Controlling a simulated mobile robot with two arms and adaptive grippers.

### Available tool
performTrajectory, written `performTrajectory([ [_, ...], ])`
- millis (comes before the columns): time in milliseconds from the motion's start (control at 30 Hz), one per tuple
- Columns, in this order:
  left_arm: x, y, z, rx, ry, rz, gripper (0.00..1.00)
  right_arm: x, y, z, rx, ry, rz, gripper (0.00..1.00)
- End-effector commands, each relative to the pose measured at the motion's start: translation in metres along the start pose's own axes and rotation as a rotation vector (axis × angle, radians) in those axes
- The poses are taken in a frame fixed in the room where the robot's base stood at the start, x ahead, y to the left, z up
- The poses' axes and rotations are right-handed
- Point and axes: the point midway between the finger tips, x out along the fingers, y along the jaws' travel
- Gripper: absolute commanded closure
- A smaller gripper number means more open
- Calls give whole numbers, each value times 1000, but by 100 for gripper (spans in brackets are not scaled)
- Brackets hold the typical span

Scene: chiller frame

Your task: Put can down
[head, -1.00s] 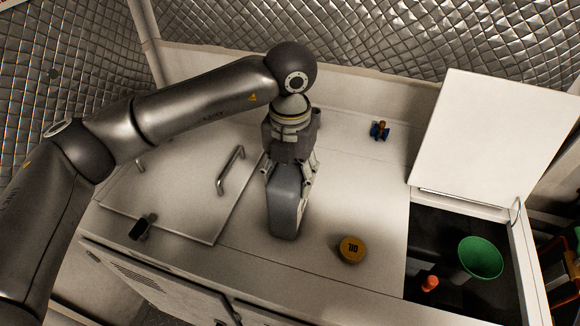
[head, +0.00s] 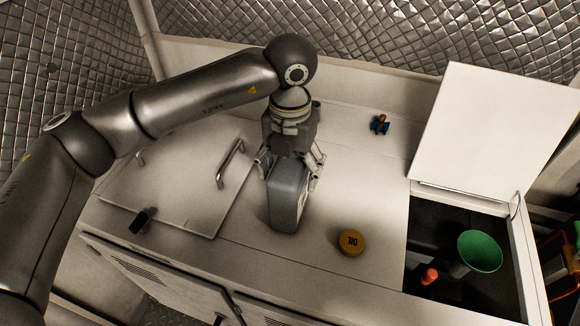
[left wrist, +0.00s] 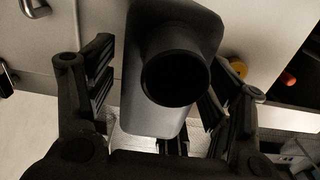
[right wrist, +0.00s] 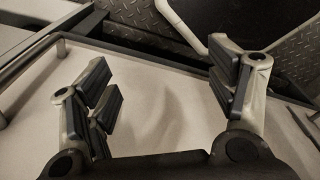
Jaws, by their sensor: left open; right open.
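A grey can (head: 288,196) stands upright on the white counter, in the middle of the head view. My left gripper (head: 290,168) is above it with its fingers spread to either side of the can's top. In the left wrist view the can (left wrist: 150,105) and its round dark neck lie between the open fingers (left wrist: 160,95), with gaps on both sides. My right gripper (right wrist: 165,95) is open and empty in the right wrist view, over a pale panel. It does not show in the head view.
A yellow oil cap (head: 351,242) lies right of the can. An open bay (head: 425,235) at the right holds a green funnel (head: 480,251) and an orange-red cap (head: 430,276). A raised white lid (head: 487,135) stands behind it.

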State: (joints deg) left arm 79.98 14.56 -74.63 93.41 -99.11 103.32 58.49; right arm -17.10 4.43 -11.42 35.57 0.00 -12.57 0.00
Motion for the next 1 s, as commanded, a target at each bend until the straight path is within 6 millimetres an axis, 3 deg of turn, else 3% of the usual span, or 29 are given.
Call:
performTrajectory([
  [300,-61,0,2,-1,-8,0,25,38,-1,4,0,-2,0,22],
  [533,-103,0,1,-1,-4,1,25,51,-1,6,-1,-3,0,22],
  [700,-117,0,0,-1,-3,0,25,54,-1,7,-1,-3,0,22],
  [1000,-120,0,0,0,-1,-1,25,54,1,8,-2,-4,2,22],
])
